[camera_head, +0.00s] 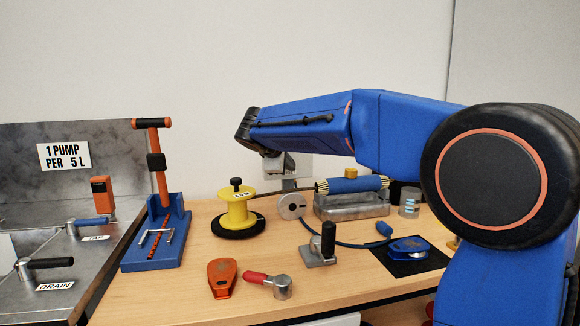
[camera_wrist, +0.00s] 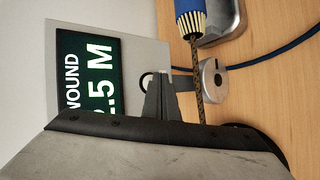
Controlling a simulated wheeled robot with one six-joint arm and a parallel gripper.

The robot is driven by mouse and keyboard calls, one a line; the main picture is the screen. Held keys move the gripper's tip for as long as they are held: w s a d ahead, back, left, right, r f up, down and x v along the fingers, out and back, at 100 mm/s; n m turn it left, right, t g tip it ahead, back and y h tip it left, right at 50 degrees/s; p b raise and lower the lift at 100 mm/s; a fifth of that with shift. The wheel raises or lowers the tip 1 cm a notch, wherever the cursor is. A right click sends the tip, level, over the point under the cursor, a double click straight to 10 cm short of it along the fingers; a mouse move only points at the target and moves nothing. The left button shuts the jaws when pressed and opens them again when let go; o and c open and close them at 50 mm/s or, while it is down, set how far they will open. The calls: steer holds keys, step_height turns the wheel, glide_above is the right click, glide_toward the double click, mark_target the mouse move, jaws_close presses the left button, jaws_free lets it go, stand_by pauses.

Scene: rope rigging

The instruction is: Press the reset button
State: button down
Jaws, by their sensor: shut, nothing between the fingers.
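My gripper (camera_wrist: 162,76) is shut and empty, its fingertips over the face of a grey panel (camera_wrist: 135,52) in the wrist view. The panel has a dark green display (camera_wrist: 85,75) reading "WOUND" and a figure ending in ".5 M", its first digit partly cut off. A dark round rim (camera_wrist: 146,80), perhaps the reset button, shows just beside the fingertips and is mostly hidden by them. I cannot tell whether the fingers touch it. In the head view my gripper (camera_head: 281,166) is in front of the panel (camera_head: 301,167), which is largely hidden by my arm.
A rope (camera_wrist: 197,80) runs close past the fingers, near a grey wheel (camera_wrist: 214,80). A yellow spool (camera_head: 237,212) stands left, a blue roller (camera_head: 352,184) right. An orange tool (camera_head: 222,278), a red-handled lever (camera_head: 270,283) and a black-handled crank (camera_head: 326,246) occupy the front.

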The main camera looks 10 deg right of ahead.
steer(key=shift+w, duration=0.15)
stand_by(0.6)
steer(key=shift+s, duration=1)
steer(key=s, duration=0.5)
stand_by(0.7)
